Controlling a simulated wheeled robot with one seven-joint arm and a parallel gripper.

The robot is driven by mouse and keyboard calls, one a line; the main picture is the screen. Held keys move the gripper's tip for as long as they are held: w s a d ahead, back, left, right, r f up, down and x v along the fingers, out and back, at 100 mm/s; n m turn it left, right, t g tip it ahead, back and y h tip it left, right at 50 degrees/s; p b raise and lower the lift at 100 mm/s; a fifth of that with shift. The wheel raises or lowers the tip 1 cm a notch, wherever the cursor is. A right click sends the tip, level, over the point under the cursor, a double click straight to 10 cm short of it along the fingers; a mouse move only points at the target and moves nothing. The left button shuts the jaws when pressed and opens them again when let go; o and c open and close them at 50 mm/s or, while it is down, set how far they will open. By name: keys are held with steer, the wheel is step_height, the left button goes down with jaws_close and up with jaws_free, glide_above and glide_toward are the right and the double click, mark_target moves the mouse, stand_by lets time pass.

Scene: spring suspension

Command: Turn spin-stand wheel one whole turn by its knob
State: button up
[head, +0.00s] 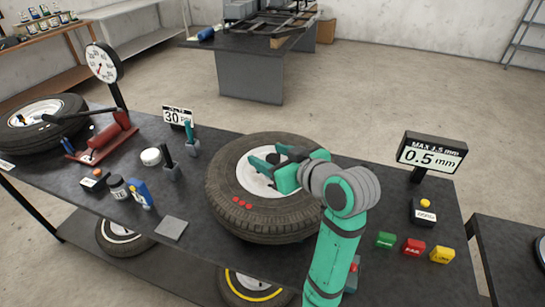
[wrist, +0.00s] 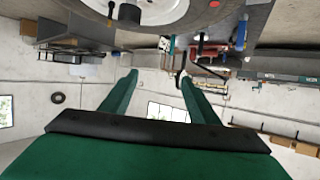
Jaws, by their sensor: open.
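The spin-stand wheel (head: 222,180) lies flat on the dark table, a black tyre around a pale rim, with red marks on the tyre's near side. It also shows at the top of the wrist view (wrist: 178,14). A dark knob (wrist: 130,12) stands out from the rim there, apart from the fingertips and outside the gap between them. My gripper (head: 268,162) is over the rim in the head view, its green fingers spread and empty. In the wrist view the open fingers (wrist: 158,74) have nothing between them. My gripper and wrist hide part of the rim in the head view.
A display (head: 432,155) reading 0.5 mm, with MAX 1.5 mm above, stands at the right. Green, red and yellow blocks (head: 413,247) are near the right front. Left are upright tools (head: 192,140), a red jack-like tool (head: 103,137) and another wheel (head: 42,125).

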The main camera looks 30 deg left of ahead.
step_height(320, 180, down, 3)
steer(key=w+a+m+t+h, duration=0.1)
steer(key=m+t, duration=0.1)
steer(key=m+t+h, duration=0.2)
steer(key=m+h, duration=0.1)
glide_toward(273, 158)
steer(key=shift+n+y, duration=0.3)
steer(key=shift+y, duration=0.1)
steer(key=x, duration=1)
steer(key=shift+w+d+f, duration=0.1)
steer(key=shift+w+f, duration=0.15)
steer(key=shift+f, duration=0.05)
jaws_close()
